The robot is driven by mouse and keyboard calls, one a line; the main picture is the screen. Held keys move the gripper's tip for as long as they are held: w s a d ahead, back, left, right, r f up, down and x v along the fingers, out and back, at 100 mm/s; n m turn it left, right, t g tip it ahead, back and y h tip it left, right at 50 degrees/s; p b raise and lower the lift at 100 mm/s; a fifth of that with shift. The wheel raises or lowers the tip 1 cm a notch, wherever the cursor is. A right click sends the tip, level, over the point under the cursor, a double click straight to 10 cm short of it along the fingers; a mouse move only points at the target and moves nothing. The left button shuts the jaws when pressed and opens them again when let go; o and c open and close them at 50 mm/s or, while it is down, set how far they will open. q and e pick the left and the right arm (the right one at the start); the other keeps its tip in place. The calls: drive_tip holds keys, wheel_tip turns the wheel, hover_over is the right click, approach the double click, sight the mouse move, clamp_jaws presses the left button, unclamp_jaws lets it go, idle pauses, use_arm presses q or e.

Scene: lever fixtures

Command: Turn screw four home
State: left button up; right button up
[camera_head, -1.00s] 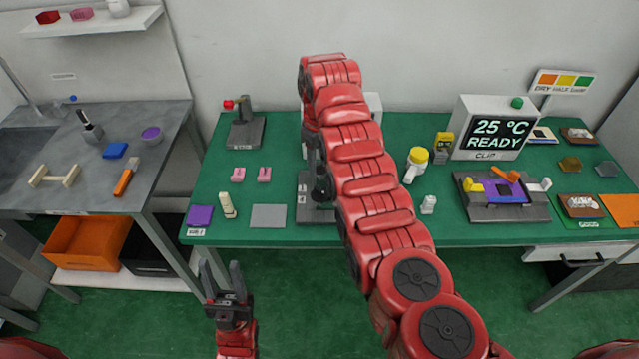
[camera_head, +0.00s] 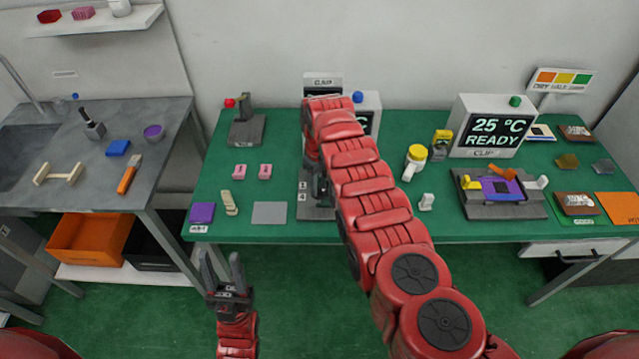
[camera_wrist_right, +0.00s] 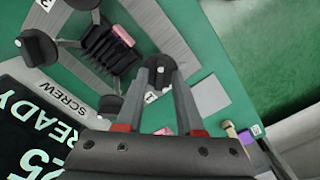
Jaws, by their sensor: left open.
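The screw fixture (camera_head: 308,206) is a dark grey base on the green table, largely hidden behind my right arm. In the right wrist view it carries black knobs, one at the far left (camera_wrist_right: 38,47) and one nearer (camera_wrist_right: 108,105), around a black finned block (camera_wrist_right: 105,52) with a pink pad. The knobs' numbers are mostly unreadable, so I cannot tell which is screw four. My right gripper (camera_wrist_right: 160,72) points at the fixture corner labelled 1. Something dark with a white mark shows between its fingertips; whether they grip it is unclear. My left gripper (camera_head: 222,260) is open and empty before the table.
A screen marked SCREW reads READY (camera_wrist_right: 25,125) in the right wrist view. A 25 °C READY clip screen (camera_head: 489,130) and a clip fixture (camera_head: 500,205) stand at the right. Pink pads (camera_head: 251,171) and a grey plate (camera_head: 269,212) lie left of the screw fixture.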

clamp_jaws()
